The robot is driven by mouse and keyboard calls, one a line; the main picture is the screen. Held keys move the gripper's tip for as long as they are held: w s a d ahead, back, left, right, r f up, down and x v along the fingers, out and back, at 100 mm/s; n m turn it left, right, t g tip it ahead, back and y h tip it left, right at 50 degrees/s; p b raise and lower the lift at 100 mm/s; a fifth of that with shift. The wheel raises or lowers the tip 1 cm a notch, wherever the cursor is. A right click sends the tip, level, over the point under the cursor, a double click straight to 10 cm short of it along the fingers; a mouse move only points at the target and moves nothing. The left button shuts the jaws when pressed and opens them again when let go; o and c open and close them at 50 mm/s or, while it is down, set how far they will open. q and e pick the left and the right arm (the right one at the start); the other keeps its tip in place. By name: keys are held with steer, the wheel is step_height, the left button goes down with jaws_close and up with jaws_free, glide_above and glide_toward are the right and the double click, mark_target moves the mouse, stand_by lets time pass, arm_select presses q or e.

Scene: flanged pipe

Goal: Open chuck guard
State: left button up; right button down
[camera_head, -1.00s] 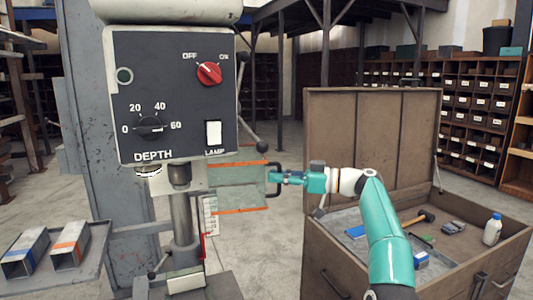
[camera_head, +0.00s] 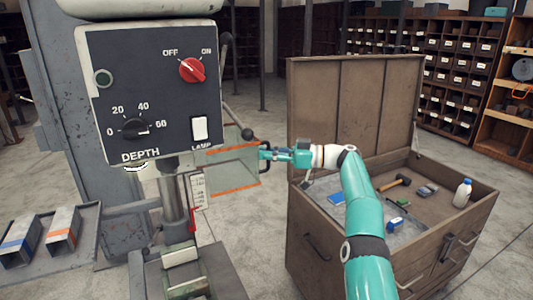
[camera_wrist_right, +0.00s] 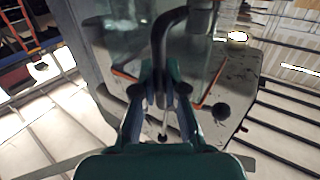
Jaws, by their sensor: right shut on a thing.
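The chuck guard (camera_head: 226,172) is a clear panel with orange edge strips, beside the spindle of the drill press (camera_head: 150,90). Its dark handle (camera_head: 266,160) is at the panel's right edge. My right gripper (camera_head: 268,155) is shut on this handle, with my teal arm reaching in from the lower right. In the right wrist view the fingers (camera_wrist_right: 164,95) close around the dark curved handle (camera_wrist_right: 165,40), with the clear panel behind. The guard stands out to the right of the spindle column. My left gripper is not in view.
An open wooden tool chest (camera_head: 390,250) with a hammer (camera_head: 393,184) and a white bottle (camera_head: 462,193) stands right, under my right arm. A tray (camera_head: 87,240) with two square tubes is at left. The press table (camera_head: 185,275) is below the spindle.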

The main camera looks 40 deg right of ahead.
steer(key=c, duration=1.2)
jaws_free()
steer(key=shift+d, duration=0.1)
